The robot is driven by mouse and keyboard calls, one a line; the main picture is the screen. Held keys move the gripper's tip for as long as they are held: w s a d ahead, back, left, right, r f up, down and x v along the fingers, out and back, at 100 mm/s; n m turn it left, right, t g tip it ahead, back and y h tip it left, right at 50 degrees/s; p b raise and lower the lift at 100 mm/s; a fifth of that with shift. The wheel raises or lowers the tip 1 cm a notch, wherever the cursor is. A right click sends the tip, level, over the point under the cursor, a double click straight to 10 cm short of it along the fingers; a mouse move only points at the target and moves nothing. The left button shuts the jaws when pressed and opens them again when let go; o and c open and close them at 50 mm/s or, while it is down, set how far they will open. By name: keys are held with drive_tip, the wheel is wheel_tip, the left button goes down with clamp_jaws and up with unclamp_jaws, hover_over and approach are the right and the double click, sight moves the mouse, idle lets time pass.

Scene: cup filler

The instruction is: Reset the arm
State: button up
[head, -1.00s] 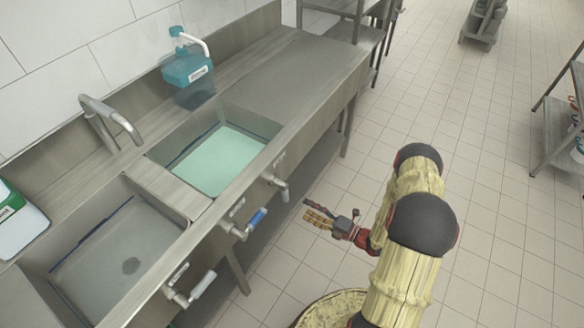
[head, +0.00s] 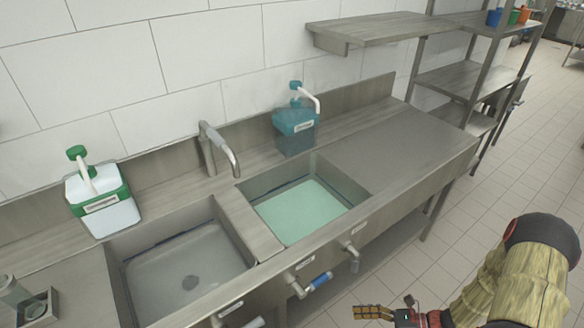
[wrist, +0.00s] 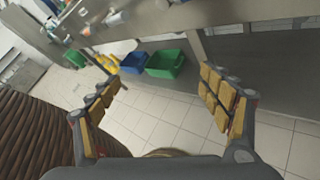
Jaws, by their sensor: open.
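My gripper (wrist: 165,100) is open and empty in the wrist view, with its yellow-padded fingers wide apart over the tiled floor. In the head view my gripper (head: 372,313) is at the bottom edge, partly cut off, in front of the sink unit and below its front edge. My arm (head: 525,275) is bent at the lower right, in a pale yellow cover with a dark joint. Nothing is between the fingers.
A blue dispenser (head: 295,130) and a white-green dispenser (head: 103,205) stand behind. Blue (wrist: 133,63) and green bins (wrist: 165,64) show in the wrist view. Floor at right is clear.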

drive_tip(key=s+d+r+n+g+h, duration=0.25)
drive_tip(key=r+n+h, duration=0.35)
drive_tip(key=r+n, duration=0.4)
drive_tip(key=s+d+r+n+g+h, duration=0.15)
drive_tip(key=s+r+n+h, duration=0.3)
drive_tip(key=r+n, duration=0.5)
drive_tip(key=a+r+n+t+h, duration=0.1)
drive_tip(key=a+r+n+t, duration=0.1)
drive_tip(key=r, duration=0.7)
drive_tip(key=a+r+n+t+h, duration=0.2)
drive_tip(key=a+r+n+t, duration=0.1)
drive_tip(key=r, duration=0.7)
drive_tip(key=shift+s+r+n+t, duration=0.15)
drive_tip(key=shift+s+n+t, duration=0.2)
drive_tip(key=shift+n+t, duration=0.6)
drive_tip(key=shift+m+t+h, duration=0.25)
drive_tip(key=shift+m, duration=0.05)
